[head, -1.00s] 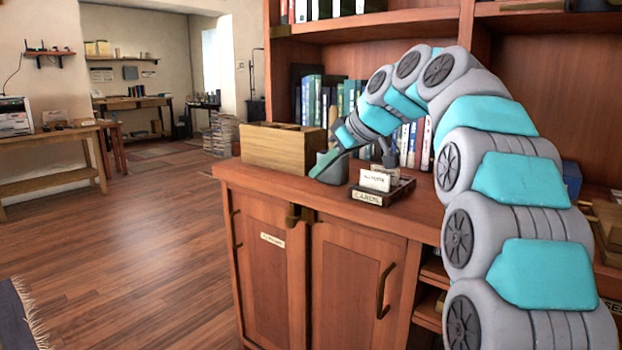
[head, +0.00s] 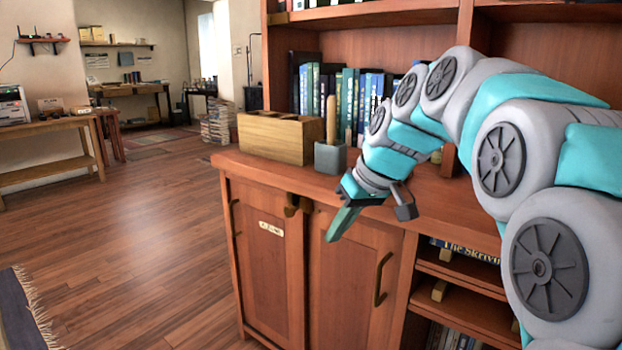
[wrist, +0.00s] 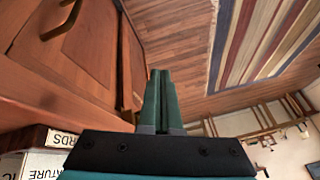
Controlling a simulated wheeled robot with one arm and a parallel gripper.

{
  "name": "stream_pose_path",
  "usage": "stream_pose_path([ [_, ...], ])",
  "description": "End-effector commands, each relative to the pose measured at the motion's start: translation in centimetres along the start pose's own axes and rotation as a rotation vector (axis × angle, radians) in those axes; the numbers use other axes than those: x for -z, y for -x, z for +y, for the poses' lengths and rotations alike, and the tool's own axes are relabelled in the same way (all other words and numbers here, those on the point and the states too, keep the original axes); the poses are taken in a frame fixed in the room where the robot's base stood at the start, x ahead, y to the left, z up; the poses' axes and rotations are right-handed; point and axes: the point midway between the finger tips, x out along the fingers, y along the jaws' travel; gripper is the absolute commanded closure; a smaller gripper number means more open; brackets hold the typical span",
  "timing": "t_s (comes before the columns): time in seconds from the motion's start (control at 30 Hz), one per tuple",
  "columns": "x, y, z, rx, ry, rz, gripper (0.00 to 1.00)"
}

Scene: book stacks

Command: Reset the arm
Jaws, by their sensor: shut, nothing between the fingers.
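My gripper (head: 340,222) hangs in front of the wooden cabinet, just past the counter's front edge, pointing down and to the left. Its green fingers are together with nothing between them. In the wrist view my gripper (wrist: 160,85) shows its two fingers closed side by side, with the cabinet door on the left and the floor beyond. My teal and grey arm arches in from the right side of the head view.
On the counter (head: 290,182) stand a wooden box (head: 277,138) and a grey cup (head: 330,158) holding a wooden handle. Books (head: 355,95) line the shelf behind. Cabinet handles (head: 383,280) stick out below. Open floor (head: 150,250) lies to the left, with a striped rug (wrist: 262,40).

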Motion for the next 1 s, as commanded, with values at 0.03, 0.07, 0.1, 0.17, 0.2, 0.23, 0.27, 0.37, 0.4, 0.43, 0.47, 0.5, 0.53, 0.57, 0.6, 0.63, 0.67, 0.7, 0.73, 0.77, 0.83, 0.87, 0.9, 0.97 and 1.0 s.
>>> stream_pose_path([
  [0.03, -2.3, -0.2, -0.5, -0.010, -0.039, -0.036, 1.00],
  [0.07, -3.7, -0.5, -0.7, -0.017, -0.063, -0.058, 1.00],
  [0.1, -5.4, -0.8, -0.9, -0.027, -0.095, -0.084, 1.00],
  [0.17, -8.3, -1.3, -1.3, -0.042, -0.142, -0.129, 1.00],
  [0.2, -10.3, -1.6, -1.5, -0.056, -0.173, -0.158, 1.00],
  [0.23, -11.8, -1.9, -1.7, -0.064, -0.196, -0.180, 1.00],
  [0.27, -13.2, -2.0, -1.9, -0.075, -0.217, -0.201, 1.00],
  [0.37, -18.3, -2.7, -2.5, -0.112, -0.290, -0.270, 1.00],
  [0.4, -20.3, -2.9, -2.7, -0.129, -0.317, -0.295, 1.00],
  [0.43, -21.9, -3.0, -2.9, -0.141, -0.338, -0.315, 1.00],
  [0.47, -23.5, -3.2, -3.1, -0.153, -0.357, -0.337, 1.00],
  [0.5, -25.6, -3.4, -3.3, -0.170, -0.384, -0.364, 1.00],
  [0.53, -27.2, -3.5, -3.6, -0.182, -0.403, -0.384, 1.00],
  [0.57, -28.7, -3.5, -3.7, -0.195, -0.419, -0.400, 1.00],
  [0.6, -30.6, -3.7, -4.0, -0.209, -0.443, -0.426, 1.00],
  [0.63, -31.9, -3.8, -4.1, -0.221, -0.457, -0.441, 1.00],
  [0.67, -33.1, -3.9, -4.3, -0.232, -0.471, -0.453, 1.00],
  [0.7, -34.6, -4.0, -4.5, -0.244, -0.487, -0.471, 1.00],
  [0.73, -35.5, -4.0, -4.6, -0.254, -0.497, -0.481, 1.00],
  [0.77, -36.3, -4.1, -4.7, -0.261, -0.506, -0.490, 1.00],
  [0.83, -37.9, -4.2, -4.9, -0.274, -0.523, -0.509, 1.00],
  [0.87, -38.4, -4.2, -4.9, -0.278, -0.527, -0.515, 1.00],
  [0.9, -38.8, -4.2, -5.0, -0.283, -0.532, -0.519, 1.00],
  [0.97, -39.1, -4.2, -5.0, -0.287, -0.536, -0.522, 1.00],
  [1.0, -39.1, -4.2, -5.0, -0.287, -0.536, -0.522, 1.00],
])
